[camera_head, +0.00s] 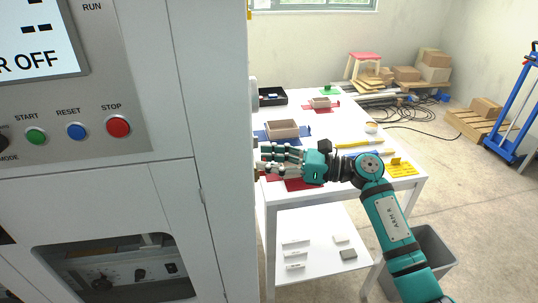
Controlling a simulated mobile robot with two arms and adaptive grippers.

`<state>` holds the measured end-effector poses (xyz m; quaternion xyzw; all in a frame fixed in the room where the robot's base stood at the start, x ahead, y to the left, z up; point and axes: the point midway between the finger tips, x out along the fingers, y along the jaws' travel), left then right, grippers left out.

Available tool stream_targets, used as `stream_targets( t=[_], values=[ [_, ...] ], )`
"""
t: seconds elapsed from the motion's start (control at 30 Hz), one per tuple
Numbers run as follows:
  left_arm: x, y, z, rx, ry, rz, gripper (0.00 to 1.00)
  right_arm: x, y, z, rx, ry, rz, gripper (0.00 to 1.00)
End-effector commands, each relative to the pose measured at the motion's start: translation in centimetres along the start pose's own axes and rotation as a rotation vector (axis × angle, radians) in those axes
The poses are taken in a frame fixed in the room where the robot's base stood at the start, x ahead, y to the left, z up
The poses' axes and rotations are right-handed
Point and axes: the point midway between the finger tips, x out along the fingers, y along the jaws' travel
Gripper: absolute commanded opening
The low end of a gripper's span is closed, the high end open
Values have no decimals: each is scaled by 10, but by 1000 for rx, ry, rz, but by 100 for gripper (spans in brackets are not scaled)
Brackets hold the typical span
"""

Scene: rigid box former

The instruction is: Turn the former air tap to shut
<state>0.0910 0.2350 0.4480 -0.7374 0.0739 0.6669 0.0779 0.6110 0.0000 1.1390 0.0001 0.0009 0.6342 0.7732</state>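The former (222,120) is the tall grey-white machine filling the left of the view. Its front has a screen and buttons, and its narrow side faces the table. I cannot make out the air tap; it may be hidden by the machine's side or by my fingers. My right gripper (263,161) reaches in from the right, over the table, its fingers pointing left with the tips close beside the machine's edge. The fingers look spread, with a gap between the upper and lower ones, and nothing shows between them. My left gripper is out of view.
A white table (346,120) bears a tan box (283,129), a black tray (272,96), a pinkish box (320,103) and a yellow-handled tool (360,143). A grey bin (436,252) stands at its right. Cartons (434,62) and a blue trolley (513,95) stand behind.

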Motion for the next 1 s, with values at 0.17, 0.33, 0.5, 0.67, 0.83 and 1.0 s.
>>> stream_targets(
  t=[0.17,0.33,0.5,0.67,0.83,1.0],
  values=[
    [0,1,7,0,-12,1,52,2,0,0,0,0,0,32],
    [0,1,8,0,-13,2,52,2,0,0,0,0,0,24],
    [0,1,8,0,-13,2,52,2,0,0,0,0,0,2],
    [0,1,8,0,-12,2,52,2,0,0,0,0,0,0],
    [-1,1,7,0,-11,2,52,1,0,0,2,1,-1,0],
    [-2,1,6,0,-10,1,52,2,-2,0,31,15,-1,0]
  ],
)
